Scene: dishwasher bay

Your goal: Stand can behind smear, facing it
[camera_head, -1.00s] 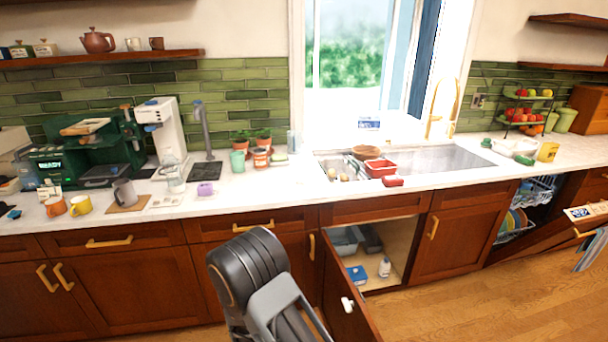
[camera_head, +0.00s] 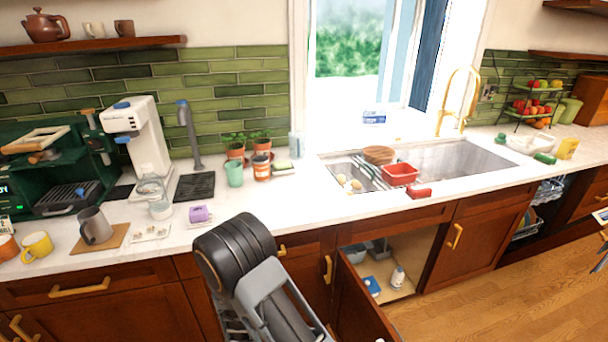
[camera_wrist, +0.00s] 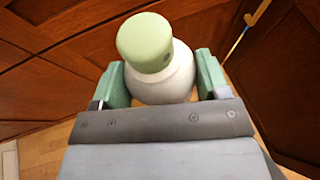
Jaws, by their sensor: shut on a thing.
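In the wrist view, a white can (camera_wrist: 168,82) with a rounded pale green cap (camera_wrist: 145,42) sits between the green-padded jaws of my gripper (camera_wrist: 162,80). The jaws are shut on its body, one on each side, and the cap points toward the camera. The can is off the counter, in front of brown cabinet fronts. In the head view my arm rises at the lower middle and the gripper and can are out of sight. I cannot make out a smear in either view.
The white counter (camera_head: 290,203) has free room left of the sink (camera_head: 455,160). An open cabinet door (camera_head: 362,306) juts out below the sink.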

